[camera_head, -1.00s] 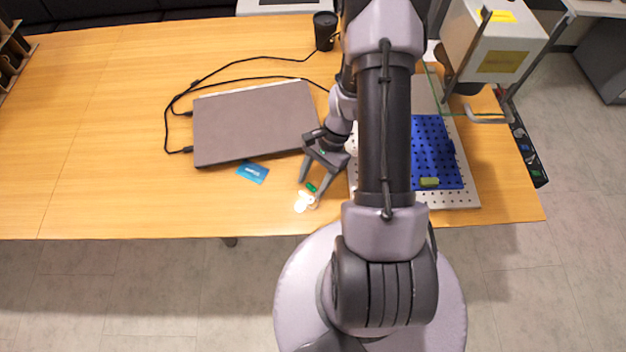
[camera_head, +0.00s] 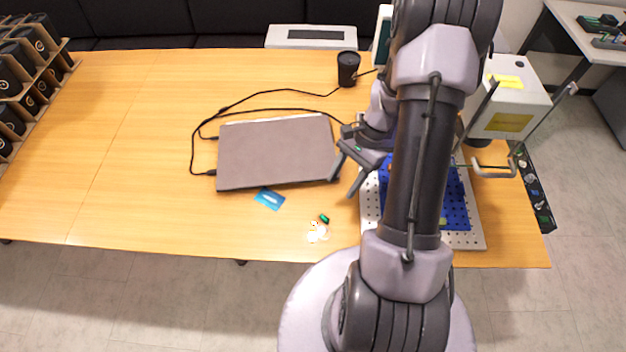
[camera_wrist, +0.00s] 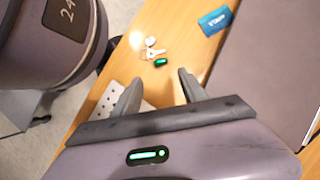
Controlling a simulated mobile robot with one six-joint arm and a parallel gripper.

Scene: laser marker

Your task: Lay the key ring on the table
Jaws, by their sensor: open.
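The key ring (camera_head: 317,234) lies on the wooden table (camera_head: 130,150) near its front edge. It has pale keys or tags and a small dark green fob. It also shows in the wrist view (camera_wrist: 152,51), flat on the wood, beyond the fingertips. My gripper (camera_head: 343,183) is open and empty, raised above the table, up and to the right of the key ring in the head view. In the wrist view both fingers (camera_wrist: 160,78) are apart with nothing between them. They do not touch the key ring.
A closed grey laptop (camera_head: 275,150) with black cables lies left of my gripper. A blue card (camera_head: 269,199) lies in front of it. A blue perforated plate (camera_head: 455,205) and the laser marker (camera_head: 512,95) stand at right. A black cup (camera_head: 348,68) is behind.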

